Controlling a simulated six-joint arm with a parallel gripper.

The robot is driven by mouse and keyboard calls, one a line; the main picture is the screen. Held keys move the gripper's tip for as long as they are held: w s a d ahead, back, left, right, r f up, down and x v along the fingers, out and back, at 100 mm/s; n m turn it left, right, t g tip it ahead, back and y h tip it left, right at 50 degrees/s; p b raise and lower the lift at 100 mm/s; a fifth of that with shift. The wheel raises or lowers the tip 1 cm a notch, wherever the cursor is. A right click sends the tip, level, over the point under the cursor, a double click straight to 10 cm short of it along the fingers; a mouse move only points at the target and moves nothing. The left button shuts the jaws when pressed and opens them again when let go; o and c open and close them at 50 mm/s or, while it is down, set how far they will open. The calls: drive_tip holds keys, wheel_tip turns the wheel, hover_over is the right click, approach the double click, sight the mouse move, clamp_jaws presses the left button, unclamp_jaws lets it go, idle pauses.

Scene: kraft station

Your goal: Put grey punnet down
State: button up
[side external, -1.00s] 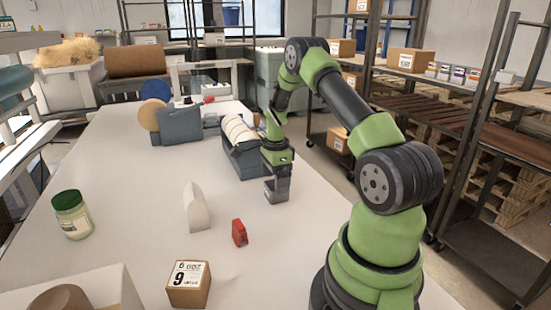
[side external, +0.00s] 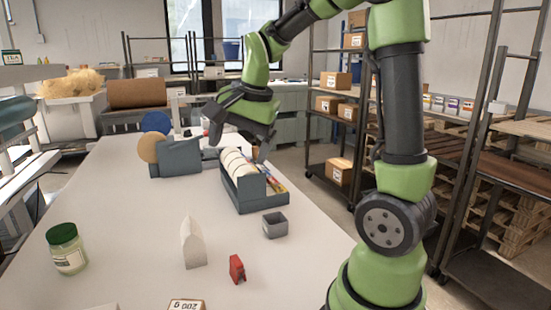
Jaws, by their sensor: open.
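The grey punnet (side external: 275,225) is a small open square tub. It stands upright on the white table, just in front of the dark grey rack and near the table's right edge. Nothing is holding it. My gripper (side external: 240,145) is open and raised above and behind the punnet, over the rack, clear of the punnet. Its fingertips are small and dark against the background here.
The dark grey rack (side external: 262,203) holds cream rolls. A white wedge-topped block (side external: 192,243), a red item (side external: 237,269) and a green-lidded jar (side external: 67,248) stand on the table (side external: 130,220). A blue-grey holder (side external: 176,158) stands farther back. The table's middle is clear.

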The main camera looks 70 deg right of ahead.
drive_tip(key=s+a+r+n+t+y, duration=0.2)
drive_tip(key=s+a+r+n+t, duration=0.1)
drive_tip(key=s+a+n, duration=0.9)
drive_tip(key=shift+a+t, duration=0.2)
drive_tip(key=shift+t, duration=0.1)
